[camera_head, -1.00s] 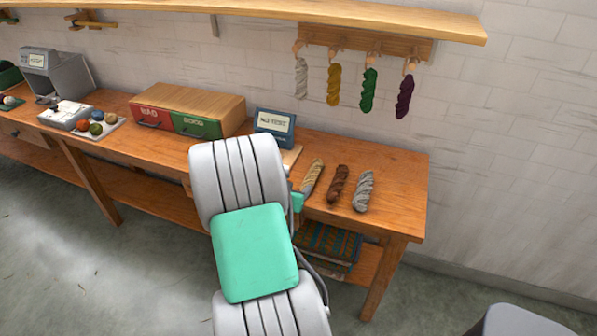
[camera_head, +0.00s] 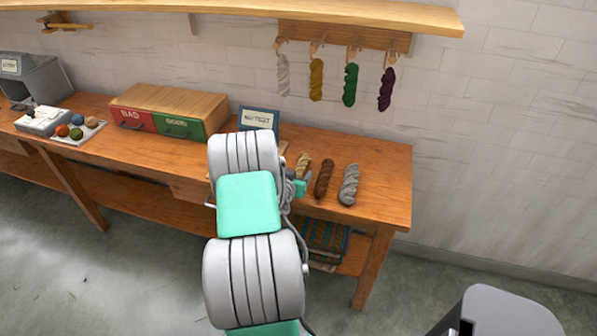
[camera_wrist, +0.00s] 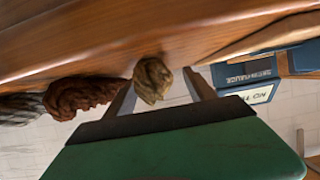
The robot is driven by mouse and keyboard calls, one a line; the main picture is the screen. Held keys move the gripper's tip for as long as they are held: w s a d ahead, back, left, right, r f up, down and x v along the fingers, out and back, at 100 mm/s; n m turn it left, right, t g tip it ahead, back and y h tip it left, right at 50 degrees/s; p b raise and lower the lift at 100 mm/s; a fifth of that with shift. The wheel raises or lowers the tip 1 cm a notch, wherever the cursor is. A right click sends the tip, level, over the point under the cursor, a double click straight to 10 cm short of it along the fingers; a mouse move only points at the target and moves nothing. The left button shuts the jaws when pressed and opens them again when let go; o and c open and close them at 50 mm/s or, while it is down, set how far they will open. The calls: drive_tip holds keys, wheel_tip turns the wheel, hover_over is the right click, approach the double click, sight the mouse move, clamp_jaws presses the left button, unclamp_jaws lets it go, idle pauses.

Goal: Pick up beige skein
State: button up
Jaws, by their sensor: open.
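The beige skein (camera_head: 303,163) lies on the wooden table at the left end of a row of three skeins. My arm hides its near end in the head view. In the wrist view, the beige skein (camera_wrist: 152,80) shows end-on between the two fingers of my gripper (camera_wrist: 159,78). My gripper is open, with one finger on each side of the skein. A gap shows on the right side; I cannot tell whether the left finger touches it.
A brown skein (camera_head: 324,179) lies close to the right of the beige one, then a grey skein (camera_head: 349,184). A NO TEST sign (camera_head: 258,118) stands behind to the left. The table (camera_head: 388,185) is clear right of the grey skein.

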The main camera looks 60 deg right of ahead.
drive_tip(key=shift+c, duration=0.4)
clamp_jaws()
